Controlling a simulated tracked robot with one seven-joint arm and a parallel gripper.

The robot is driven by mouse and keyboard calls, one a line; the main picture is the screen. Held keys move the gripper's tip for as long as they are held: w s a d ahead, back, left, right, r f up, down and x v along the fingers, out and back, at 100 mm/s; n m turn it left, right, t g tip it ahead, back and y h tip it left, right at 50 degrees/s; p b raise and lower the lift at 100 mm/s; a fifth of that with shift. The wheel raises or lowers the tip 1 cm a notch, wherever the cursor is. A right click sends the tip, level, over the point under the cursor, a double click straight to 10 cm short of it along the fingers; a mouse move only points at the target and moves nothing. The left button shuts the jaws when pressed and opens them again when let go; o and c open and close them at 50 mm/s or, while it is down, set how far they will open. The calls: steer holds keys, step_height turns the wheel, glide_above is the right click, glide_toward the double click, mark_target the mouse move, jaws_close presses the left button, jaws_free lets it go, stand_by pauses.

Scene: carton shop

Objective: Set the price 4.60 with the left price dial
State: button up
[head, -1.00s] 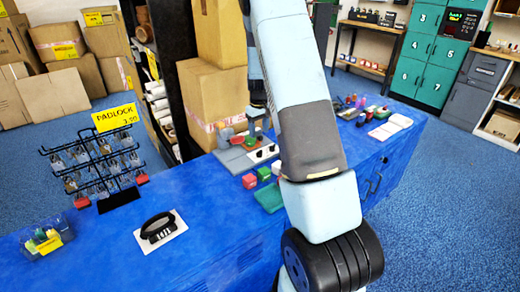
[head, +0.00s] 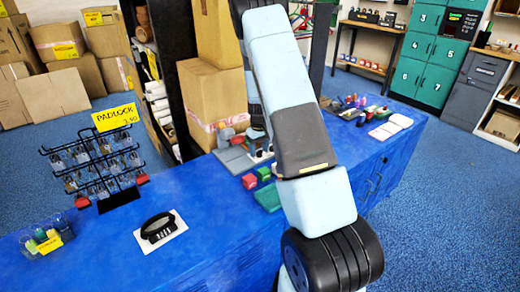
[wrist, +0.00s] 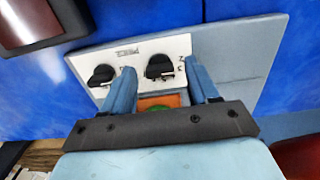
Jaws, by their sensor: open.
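Two black dials stand on a white plate (wrist: 135,50) in the wrist view: one at the picture's left (wrist: 102,75), one nearer the middle (wrist: 159,66). I cannot tell which is the task's left dial; the small print is unreadable. My gripper (wrist: 160,72) is open, its two blue fingers close to the plate. The middle dial appears between the fingertips; contact is not clear. The other dial is just outside the left finger. In the head view, my arm hides most of the plate and gripper.
An orange and green item (wrist: 160,103) shows between the fingers, under the dial. On the blue counter (head: 215,240) are a red block (head: 249,181), a green tray (head: 268,198), a padlock rack (head: 95,165) and a black-handled plate (head: 160,228). The counter's front middle is clear.

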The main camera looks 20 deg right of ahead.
steer(key=c, duration=1)
steer(key=shift+c, duration=0.2)
steer(key=m, duration=0.6)
steer(key=shift+d+m, duration=0.1)
steer(key=shift+m, duration=0.2)
steer(key=m, duration=0.5)
steer(key=o, duration=1)
steer(key=shift+o, duration=0.2)
steer(key=shift+r, duration=0.1)
